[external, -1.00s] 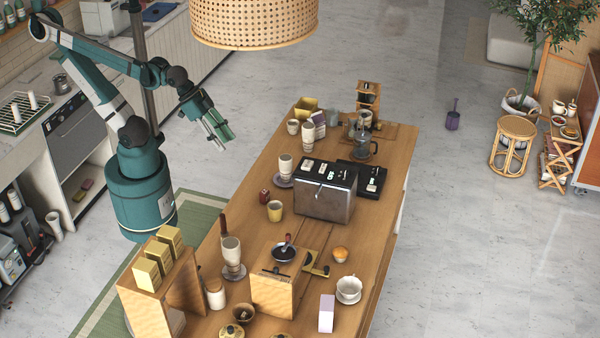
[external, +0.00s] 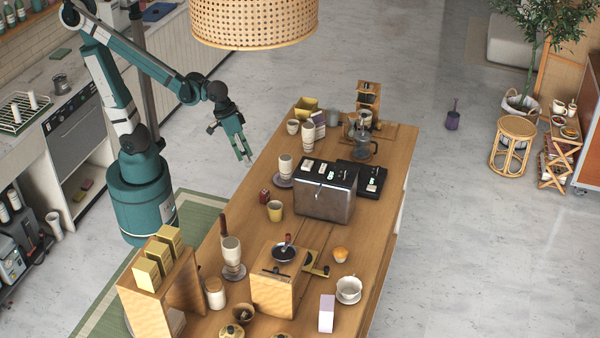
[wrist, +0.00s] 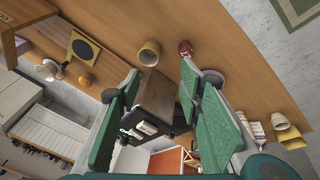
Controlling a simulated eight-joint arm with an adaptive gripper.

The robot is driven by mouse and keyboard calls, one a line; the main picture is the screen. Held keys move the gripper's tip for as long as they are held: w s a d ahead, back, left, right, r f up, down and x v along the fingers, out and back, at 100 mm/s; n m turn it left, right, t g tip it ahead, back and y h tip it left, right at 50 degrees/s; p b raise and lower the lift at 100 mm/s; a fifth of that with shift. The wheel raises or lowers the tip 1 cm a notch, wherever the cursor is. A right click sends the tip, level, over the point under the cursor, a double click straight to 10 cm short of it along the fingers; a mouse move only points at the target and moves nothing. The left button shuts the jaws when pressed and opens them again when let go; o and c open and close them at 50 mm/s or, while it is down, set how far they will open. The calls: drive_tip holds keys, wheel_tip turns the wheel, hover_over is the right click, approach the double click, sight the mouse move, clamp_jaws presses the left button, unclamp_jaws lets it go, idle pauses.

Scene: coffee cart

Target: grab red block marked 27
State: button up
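A small dark red block (external: 264,196) stands on the wooden counter, just above and left of a yellow cup, in the external view. In the wrist view it shows as a red block (wrist: 185,49) near the counter edge, just beyond the tip of the right finger. Its marking is too small to read. My gripper (external: 246,158) is above the counter's left edge, up and left of the block and apart from it. In the wrist view my gripper (wrist: 159,70) has its two green fingers spread, with nothing held between them.
The yellow cup (external: 275,211) stands close to the block. A stacked cup on a saucer (external: 284,181) and a metal toaster-like machine (external: 326,204) stand to its right. Bare counter lies left of the block.

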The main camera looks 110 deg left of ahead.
sight(264, 191)
drive_tip(key=w+a+f+n+g+b, duration=0.1)
drive_tip(key=a+f+n, duration=0.1)
drive_tip(key=f, duration=0.4)
drive_tip(key=w+a+f+n+g+b, duration=0.1)
drive_tip(key=a+f+n, duration=0.2)
drive_tip(key=f, duration=0.3)
drive_tip(key=w+a+f+n+g+b, duration=0.1)
drive_tip(key=w+a+f+n, duration=0.1)
drive_tip(key=f, duration=0.3)
drive_tip(key=shift+a+f+n+g, duration=0.3)
drive_tip(key=shift+a+f+n, duration=0.1)
drive_tip(key=shift+n, duration=0.2)
drive_tip(key=shift+f+b, duration=0.35)
drive_tip(key=shift+f, duration=0.95)
drive_tip(key=shift+f, duration=2.6)
drive_tip(key=c, duration=1)
